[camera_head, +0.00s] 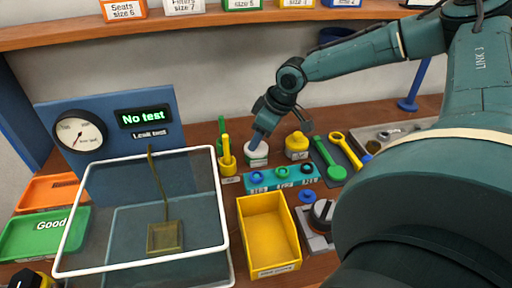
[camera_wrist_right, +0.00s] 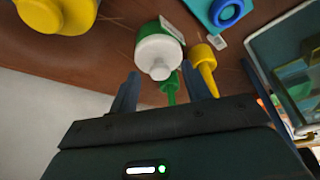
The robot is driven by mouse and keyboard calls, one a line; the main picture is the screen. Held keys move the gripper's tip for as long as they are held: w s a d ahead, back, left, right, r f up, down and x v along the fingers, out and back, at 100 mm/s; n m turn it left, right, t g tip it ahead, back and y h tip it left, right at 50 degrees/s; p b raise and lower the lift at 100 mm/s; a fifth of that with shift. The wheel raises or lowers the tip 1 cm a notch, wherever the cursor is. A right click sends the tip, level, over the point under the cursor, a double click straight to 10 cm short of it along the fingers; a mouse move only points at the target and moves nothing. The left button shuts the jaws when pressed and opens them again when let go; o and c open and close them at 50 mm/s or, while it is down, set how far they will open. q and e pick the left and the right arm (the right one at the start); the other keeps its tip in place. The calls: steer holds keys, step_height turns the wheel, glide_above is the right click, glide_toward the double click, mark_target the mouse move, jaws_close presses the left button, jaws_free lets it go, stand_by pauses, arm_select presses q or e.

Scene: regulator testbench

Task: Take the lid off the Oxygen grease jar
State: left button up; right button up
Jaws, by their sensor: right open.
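A jar with a white lid and green body (camera_head: 257,157) stands at the back of the bench; its label is too small to read, so I cannot confirm it is the Oxygen grease jar. The lid is on. It also shows in the right wrist view (camera_wrist_right: 159,52), lid toward the camera. A yellow jar (camera_head: 297,148) stands to its right, also seen in the wrist view (camera_wrist_right: 58,12). My right gripper (camera_head: 256,142) is open just above the white lid, its fingers spread with the lid beyond them (camera_wrist_right: 162,88); no grip shows. My left gripper is not in view.
Green and yellow upright tools (camera_head: 227,160) stand close left of the white-lidded jar. A teal holder with rings (camera_head: 283,180) lies in front. A yellow bin (camera_head: 268,235), a clear tank (camera_head: 140,215) and green and yellow wrenches (camera_head: 330,160) surround it. A shelf runs overhead.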

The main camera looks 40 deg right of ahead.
steer(key=shift+w+f, duration=0.15)
steer(key=shift+f, duration=0.2)
steer(key=shift+c, duration=0.5)
jaws_close()
steer(key=shift+r, duration=0.15)
